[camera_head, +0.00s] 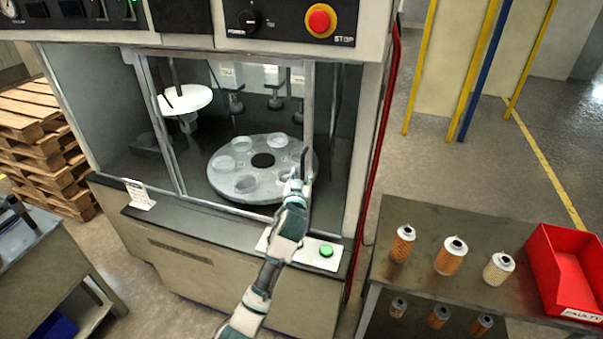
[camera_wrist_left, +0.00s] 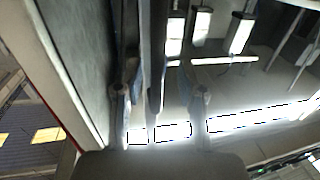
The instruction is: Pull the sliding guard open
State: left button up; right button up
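The sliding guard (camera_head: 308,120) is a clear panel in a pale frame across the front of the machine, and the round turntable shows through it. Its dark upright handle (camera_head: 304,163) is near the guard's right edge. My left gripper (camera_head: 296,182) is at the handle. In the left wrist view, the dark handle bar (camera_wrist_left: 156,50) runs between the two fingers of the left gripper (camera_wrist_left: 160,98). The fingers stand apart, with gaps beside the bar. Whether either finger touches it is hard to tell. My right gripper is in neither view.
A green button (camera_head: 326,250) sits on the ledge below the guard. A red stop button (camera_head: 321,20) is above. At right, a table (camera_head: 400,275) holds filter cartridges (camera_head: 450,256) and a red bin (camera_head: 575,265). Wooden pallets (camera_head: 45,150) stand at left.

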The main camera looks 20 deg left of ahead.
pick_arm(q)
jog(key=shift+w+d, duration=0.15)
jog(key=shift+w, duration=0.5)
jog(key=shift+d+r, duration=0.1)
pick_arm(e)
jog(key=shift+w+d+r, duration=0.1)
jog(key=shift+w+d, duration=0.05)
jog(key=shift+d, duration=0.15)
pick_arm(q)
jog(key=shift+a, duration=0.3)
grip_shut()
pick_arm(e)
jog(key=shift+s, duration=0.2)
